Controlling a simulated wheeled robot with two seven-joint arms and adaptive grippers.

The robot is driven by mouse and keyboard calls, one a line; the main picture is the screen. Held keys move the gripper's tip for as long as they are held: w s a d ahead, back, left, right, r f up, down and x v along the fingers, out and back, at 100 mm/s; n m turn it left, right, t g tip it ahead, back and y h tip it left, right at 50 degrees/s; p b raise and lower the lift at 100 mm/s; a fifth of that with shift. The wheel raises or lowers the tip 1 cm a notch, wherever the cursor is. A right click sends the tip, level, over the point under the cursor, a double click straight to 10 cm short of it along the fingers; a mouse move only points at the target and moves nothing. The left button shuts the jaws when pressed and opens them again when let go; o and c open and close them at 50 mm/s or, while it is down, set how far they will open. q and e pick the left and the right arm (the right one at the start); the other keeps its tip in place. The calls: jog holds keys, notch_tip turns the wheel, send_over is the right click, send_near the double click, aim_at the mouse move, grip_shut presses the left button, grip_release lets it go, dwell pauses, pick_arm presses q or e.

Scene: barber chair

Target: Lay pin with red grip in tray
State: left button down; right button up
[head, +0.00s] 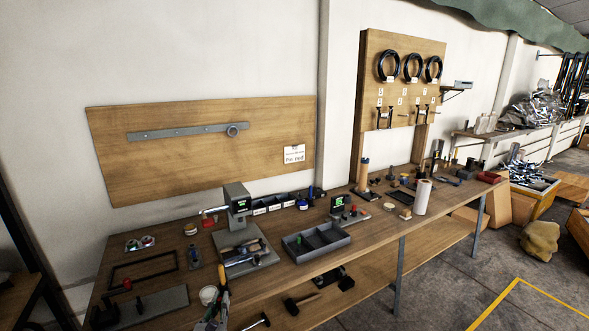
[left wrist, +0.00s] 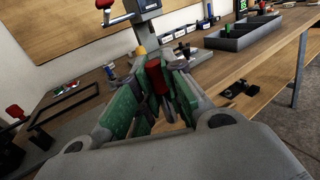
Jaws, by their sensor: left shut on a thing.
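My left gripper (head: 219,290) is low in the head view, at the bench's front edge. In the left wrist view its green-padded fingers (left wrist: 158,82) are shut on the pin with the red grip (left wrist: 155,76). The red grip shows between the pads; the rest of the pin is largely hidden. The grey tray (head: 335,246) with several compartments stands on the bench, to the right of the gripper and apart from it. The tray also shows at upper right in the left wrist view (left wrist: 240,44). My right gripper is not in view.
A grey press (head: 238,200) with a lever stands left of the tray, with several tools on its base. A grey fixture plate (head: 150,306) and a black frame (head: 143,271) lie at left. A sign (head: 294,154) on the wall board reads "Pin: red".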

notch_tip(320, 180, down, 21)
jog(key=b, duration=2)
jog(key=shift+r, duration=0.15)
